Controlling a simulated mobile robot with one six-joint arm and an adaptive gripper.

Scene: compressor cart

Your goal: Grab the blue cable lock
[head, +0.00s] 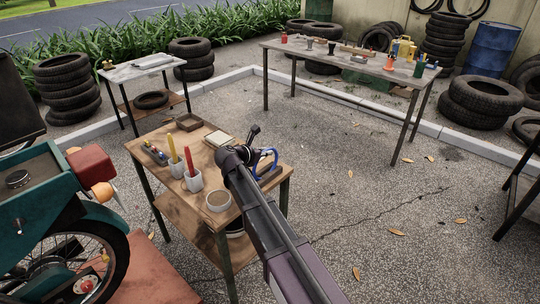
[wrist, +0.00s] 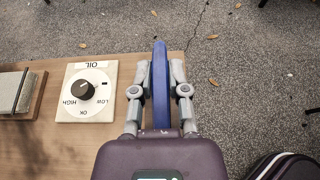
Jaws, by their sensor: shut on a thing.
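The blue cable lock (wrist: 160,85) stands upright between the two fingers of my gripper (wrist: 161,76) in the wrist view. My gripper is shut on it, with one grey finger along each side. Its lower end is hidden behind the gripper's body. In the head view, part of the blue cable lock (head: 268,158) shows as a curved blue loop at the right side of the small wooden table (head: 256,185). My arm hides the fingers and part of the lock there.
A white OIL dial panel (wrist: 88,92) lies left of my gripper. A motorcycle (head: 60,215) is at left. Paved ground right of the table is open.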

